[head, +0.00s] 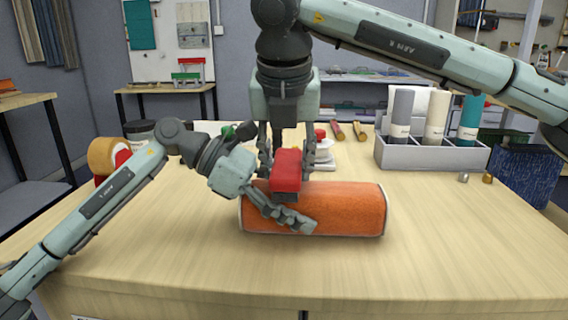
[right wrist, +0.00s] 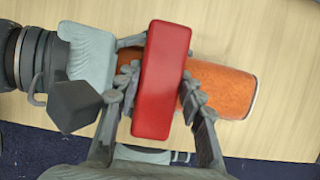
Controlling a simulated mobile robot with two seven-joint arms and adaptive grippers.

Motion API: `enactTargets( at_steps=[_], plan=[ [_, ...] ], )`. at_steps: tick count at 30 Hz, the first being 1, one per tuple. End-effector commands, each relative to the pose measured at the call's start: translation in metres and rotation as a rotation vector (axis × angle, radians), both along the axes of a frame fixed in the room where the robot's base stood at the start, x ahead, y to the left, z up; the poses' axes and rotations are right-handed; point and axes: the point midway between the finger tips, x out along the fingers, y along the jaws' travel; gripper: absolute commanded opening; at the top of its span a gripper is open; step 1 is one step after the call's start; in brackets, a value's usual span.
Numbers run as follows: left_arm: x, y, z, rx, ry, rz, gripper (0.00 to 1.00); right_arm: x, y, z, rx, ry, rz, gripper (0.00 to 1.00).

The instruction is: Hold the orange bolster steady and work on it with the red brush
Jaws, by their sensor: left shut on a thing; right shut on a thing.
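The orange bolster (head: 345,208) lies on its side across the front middle of the table, with pale rims at its ends. My left gripper (head: 290,220) reaches in from the left and is shut on the bolster near its left part. The red brush (head: 287,170) is in my right gripper (head: 288,160), which comes down from above and is shut on it. The brush is over the bolster's upper left part; I cannot tell if it touches. In the right wrist view the red brush (right wrist: 162,80) lies between the fingers, partly covering the bolster (right wrist: 222,92).
A grey bin (head: 430,156) with several rolls stands at the back right. Two small metal pieces (head: 475,178) and a dark blue cloth (head: 524,175) are at the right. Tape rolls (head: 103,157) stand at the back left.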

Motion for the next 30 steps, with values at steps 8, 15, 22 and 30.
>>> enactTargets(
  at_steps=[8, 15, 22, 30],
  plan=[
    [0.001, 0.002, -0.001, 0.002, 0.002, 0.002, 0.58, 0.002, -0.002, 0.005, 0.000, -0.004, -0.007, 0.02],
    [0.002, 0.002, 0.000, 0.001, 0.002, 0.005, 0.58, 0.002, -0.002, 0.028, -0.002, -0.003, -0.009, 0.02],
    [0.002, 0.003, 0.000, 0.001, 0.002, 0.005, 0.58, 0.003, -0.003, 0.050, -0.002, -0.003, -0.010, 0.02],
    [0.002, 0.003, 0.000, 0.000, 0.001, 0.006, 0.58, 0.002, -0.003, 0.060, -0.005, -0.001, -0.010, 0.02]
  ],
)
